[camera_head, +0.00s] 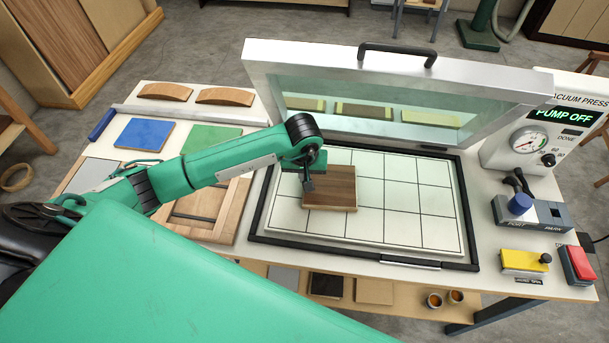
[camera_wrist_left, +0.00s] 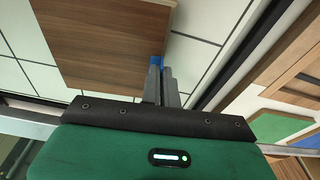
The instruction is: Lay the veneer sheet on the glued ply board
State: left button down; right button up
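A dark brown wood-grained sheet or board (camera_head: 330,190) lies over the left part of the white gridded press bed (camera_head: 420,232). A pale edge shows along its near side; I cannot tell whether this is the veneer alone or veneer over the ply board. It also shows in the left wrist view (camera_wrist_left: 110,40). My left gripper (camera_head: 308,186) is at its left edge. In the left wrist view the fingers (camera_wrist_left: 161,68) are nearly together at the board's edge, with a small blue patch at the tips. Whether they pinch the sheet is hidden. My right gripper is not in view.
The press lid (camera_head: 400,85) with its black handle stands raised behind the bed. A blue sheet (camera_head: 145,133), a green sheet (camera_head: 210,137) and curved wood pieces (camera_head: 225,97) lie at left. The press unit (camera_head: 535,135) reads PUMP OFF. The bed's right side is clear.

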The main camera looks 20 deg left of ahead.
pick_arm(q)
jog(key=shift+f+b, duration=0.15)
jog(key=shift+b, duration=0.25)
dwell(0.5)
dwell(0.3)
jog(key=c, duration=1.1)
grip_release()
jog(key=shift+r+p, duration=1.35)
jog(key=shift+r, duration=1.7)
